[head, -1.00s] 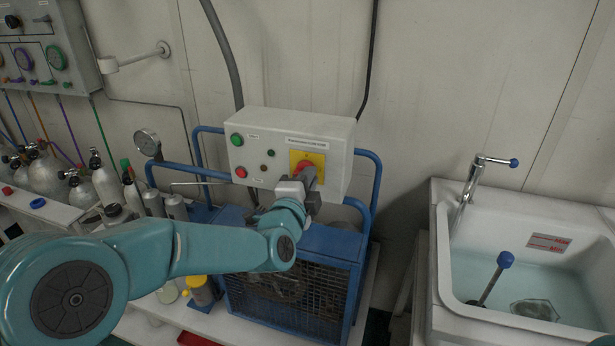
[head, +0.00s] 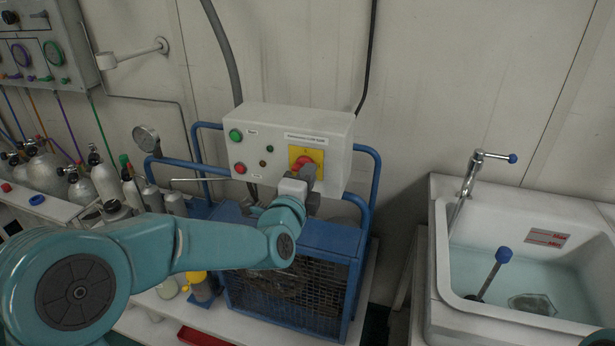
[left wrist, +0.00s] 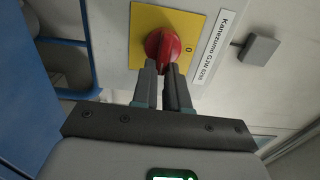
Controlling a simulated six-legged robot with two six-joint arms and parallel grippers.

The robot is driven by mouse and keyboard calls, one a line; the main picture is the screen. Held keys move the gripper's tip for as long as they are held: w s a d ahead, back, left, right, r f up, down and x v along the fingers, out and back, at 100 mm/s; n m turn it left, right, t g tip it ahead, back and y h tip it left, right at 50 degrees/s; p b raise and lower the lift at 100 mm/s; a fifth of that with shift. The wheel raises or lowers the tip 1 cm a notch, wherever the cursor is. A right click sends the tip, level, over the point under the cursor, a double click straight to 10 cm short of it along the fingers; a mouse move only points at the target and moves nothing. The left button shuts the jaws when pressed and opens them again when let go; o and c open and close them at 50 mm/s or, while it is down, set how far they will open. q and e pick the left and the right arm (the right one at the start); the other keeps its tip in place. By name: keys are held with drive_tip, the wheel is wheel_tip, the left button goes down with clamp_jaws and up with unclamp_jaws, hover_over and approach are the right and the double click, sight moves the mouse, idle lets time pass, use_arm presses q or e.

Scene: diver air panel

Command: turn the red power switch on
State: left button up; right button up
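The red power switch (head: 304,162) is a rotary knob on a yellow plate (head: 294,153), at the right of a white control box (head: 262,118). In the left wrist view the red knob (left wrist: 163,46) shows close up, with a "0" mark to its right on the yellow plate (left wrist: 146,16). My left gripper (head: 310,177) is at the knob from the front. In the left wrist view its fingertips (left wrist: 162,70) sit close together with the knob's red grip between them. The fingers hide part of the grip. My right gripper is not in view.
The box has a green button (head: 236,135) and a red button (head: 240,169). It stands over a blue-framed compressor (head: 290,240) with side rails. Gas cylinders (head: 105,180) stand at left. A sink (head: 432,260) with a tap (head: 468,180) is at right.

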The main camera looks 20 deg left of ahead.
use_arm(q)
drive_tip(key=o, duration=0.3)
drive_tip(key=s+b, duration=0.1)
drive_tip(key=s, duration=1.5)
drive_tip(key=shift+s+a+b, duration=0.15)
drive_tip(key=shift+a+b, duration=0.1)
drive_tip(key=shift+b, duration=0.1)
